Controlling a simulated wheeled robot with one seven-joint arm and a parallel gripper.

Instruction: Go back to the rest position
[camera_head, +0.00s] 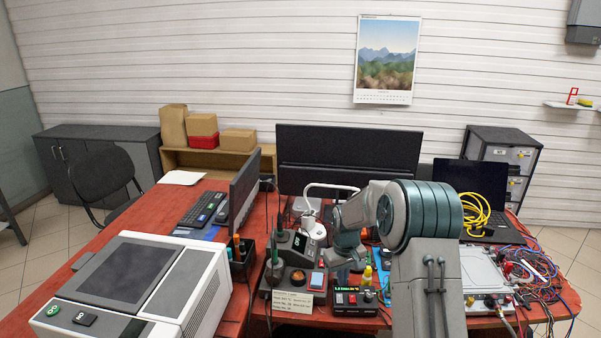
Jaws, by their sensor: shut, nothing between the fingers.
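My arm rises at the front right and bends left over the cluttered bench (150,225). Its end with my gripper (342,266) points down over the middle of the bench, among small tools. The gripper is small and dark here. It looks shut, with nothing seen in it. A white device (313,236) with a curved white tube (331,187) stands just left of and behind the wrist. A black box with a green display (356,298) lies just in front of the gripper. Whether the fingertips touch anything cannot be told.
A monitor (244,190) and a black pen holder (242,263) stand to the left. A large grey-white machine (139,286) fills the front left. Yellow cable (475,212), a laptop (470,180) and tangled wires (540,278) crowd the right. The space above the bench is mostly free.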

